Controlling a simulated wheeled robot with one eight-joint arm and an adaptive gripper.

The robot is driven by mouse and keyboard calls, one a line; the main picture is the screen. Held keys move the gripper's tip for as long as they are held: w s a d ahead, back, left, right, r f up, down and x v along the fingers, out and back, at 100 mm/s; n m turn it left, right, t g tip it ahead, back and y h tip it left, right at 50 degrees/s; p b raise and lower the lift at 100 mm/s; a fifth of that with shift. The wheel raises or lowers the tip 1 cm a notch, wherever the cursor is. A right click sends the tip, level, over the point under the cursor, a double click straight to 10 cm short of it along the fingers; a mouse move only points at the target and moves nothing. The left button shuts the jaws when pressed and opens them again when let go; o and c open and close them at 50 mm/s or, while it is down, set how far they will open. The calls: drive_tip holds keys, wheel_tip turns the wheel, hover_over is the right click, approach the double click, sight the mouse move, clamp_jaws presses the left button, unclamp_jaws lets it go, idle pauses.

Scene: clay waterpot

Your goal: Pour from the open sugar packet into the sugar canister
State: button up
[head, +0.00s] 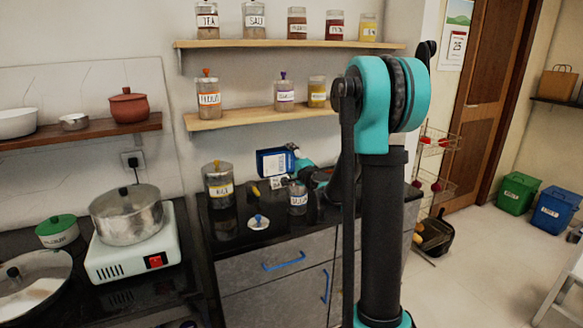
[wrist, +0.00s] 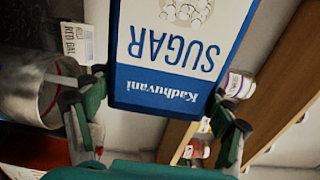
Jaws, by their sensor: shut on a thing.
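The sugar packet (head: 274,162), blue and white, is held above the back of the black counter. In the wrist view the packet (wrist: 172,70) shows its SUGAR lettering upside down between the fingers of my gripper (wrist: 155,108). My gripper (head: 292,160) is shut on the packet. The small labelled canister (head: 297,198) stands on the counter just below and right of the packet. Its label is too small to read surely. An open metal vessel (wrist: 28,92) shows left of the packet in the wrist view; I cannot tell if it is this canister. The packet's opening is not visible.
A rice jar (head: 219,188) stands left of the packet. A knobbed lid (head: 258,222) lies on the counter front. Shelves with jars (head: 265,119) hang above. A pot (head: 126,214) sits on a white stove (head: 135,260) at left.

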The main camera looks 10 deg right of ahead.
drive_tip(key=shift+w+d+r+m, duration=0.1)
drive_tip(key=shift+d+m, duration=0.3)
drive_tip(key=shift+m, duration=0.6)
idle(2.6)
idle(0.3)
